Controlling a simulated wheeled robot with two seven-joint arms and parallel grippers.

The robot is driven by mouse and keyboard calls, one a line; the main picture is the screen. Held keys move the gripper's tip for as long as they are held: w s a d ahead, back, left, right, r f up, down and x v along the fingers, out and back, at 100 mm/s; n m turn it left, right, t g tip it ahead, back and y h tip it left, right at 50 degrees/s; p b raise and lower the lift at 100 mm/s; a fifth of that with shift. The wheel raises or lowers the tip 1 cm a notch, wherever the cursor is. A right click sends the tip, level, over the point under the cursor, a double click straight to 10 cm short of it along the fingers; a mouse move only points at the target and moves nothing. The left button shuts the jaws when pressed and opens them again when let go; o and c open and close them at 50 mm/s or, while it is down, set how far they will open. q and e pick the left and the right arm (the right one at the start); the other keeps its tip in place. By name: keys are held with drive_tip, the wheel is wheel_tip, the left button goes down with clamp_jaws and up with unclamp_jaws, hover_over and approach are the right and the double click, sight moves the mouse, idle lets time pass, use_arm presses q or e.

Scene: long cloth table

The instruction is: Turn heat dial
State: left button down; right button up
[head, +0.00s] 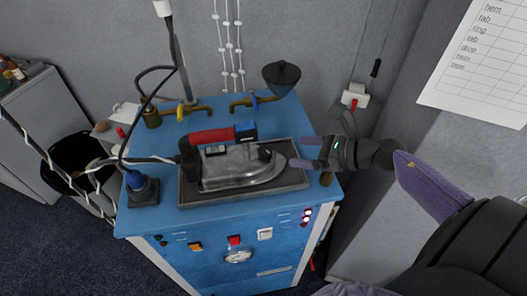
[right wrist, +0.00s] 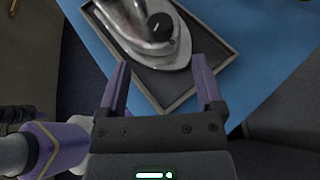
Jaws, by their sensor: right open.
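A silver iron (head: 240,170) with a red handle (head: 212,136) lies on a dark rectangular tray (head: 188,196) on the blue cabinet top. A round black dial (head: 265,155) sits on the iron near its tip. In the right wrist view the dial (right wrist: 160,26) shows a white mark, at the top of the picture beyond the fingertips. My right gripper (head: 301,153) is open and empty, just right of the iron's tip; its two purple fingers (right wrist: 161,66) point toward the dial. They appear apart from it. My left gripper is not in view.
Brass valves (head: 187,109) and a black funnel cup (head: 281,76) stand along the back of the cabinet. A blue-black socket (head: 142,188) stands at the front left. The cabinet front (head: 215,270) has switches, lights and a gauge (head: 238,257). A grey wall is behind.

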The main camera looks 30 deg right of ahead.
sight(268, 150)
drive_tip(key=x, duration=0.9)
drive_tip(key=shift+c, duration=0.3)
drive_tip(key=shift+r, duration=0.1)
clamp_jaws()
